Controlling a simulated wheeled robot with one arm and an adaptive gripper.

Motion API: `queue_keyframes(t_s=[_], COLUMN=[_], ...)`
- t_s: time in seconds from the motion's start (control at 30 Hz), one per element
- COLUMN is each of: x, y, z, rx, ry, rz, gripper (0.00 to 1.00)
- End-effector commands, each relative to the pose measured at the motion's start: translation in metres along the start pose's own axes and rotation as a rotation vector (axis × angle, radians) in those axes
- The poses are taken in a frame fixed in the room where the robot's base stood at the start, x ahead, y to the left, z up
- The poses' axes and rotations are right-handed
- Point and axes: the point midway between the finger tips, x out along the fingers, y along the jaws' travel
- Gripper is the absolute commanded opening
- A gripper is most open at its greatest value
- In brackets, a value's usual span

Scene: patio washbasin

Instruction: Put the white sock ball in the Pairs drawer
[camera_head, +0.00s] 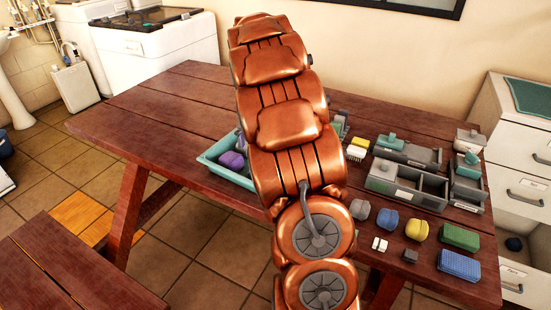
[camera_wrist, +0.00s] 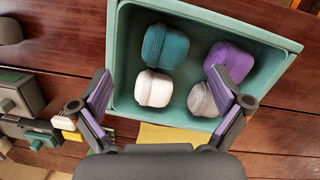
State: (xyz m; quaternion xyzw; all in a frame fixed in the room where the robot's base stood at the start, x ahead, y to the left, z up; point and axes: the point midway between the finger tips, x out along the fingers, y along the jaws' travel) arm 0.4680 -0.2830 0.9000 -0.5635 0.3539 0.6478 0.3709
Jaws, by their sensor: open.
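The white sock ball (camera_wrist: 154,88) lies in a teal tray (camera_wrist: 262,32), at the tray's near left as the wrist view shows it. My gripper (camera_wrist: 158,75) is open above the tray, its two fingers apart on either side of the white ball, with nothing held. At the right a white drawer cabinet (camera_head: 494,120) has a lower drawer (camera_head: 520,285) pulled open, with a dark ball inside. Its label is too small to read surely.
The tray also holds a teal ball (camera_wrist: 166,46), a purple ball (camera_wrist: 230,62) and a grey ball (camera_wrist: 203,99) close by. Grey boxes (camera_head: 408,185), sponges (camera_head: 459,264) and several small items crowd the table's right side. The table's left part (camera_head: 150,105) is clear.

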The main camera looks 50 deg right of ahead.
Motion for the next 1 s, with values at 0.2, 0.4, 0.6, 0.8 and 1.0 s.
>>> queue_keyframes(t_s=[0.2,0.4,0.6,0.8,1.0], x=[0.013,0.021,0.031,0.049,0.062], y=[0.014,0.023,0.025,0.024,0.022], z=[-0.066,-0.096,-0.102,-0.101,-0.103], rx=[0.125,0.184,0.198,0.198,0.197], ry=[-0.004,-0.009,-0.011,-0.014,-0.012], rz=[-0.037,-0.059,-0.063,-0.063,-0.062], gripper=[1.0,1.0,1.0,1.0,1.0])
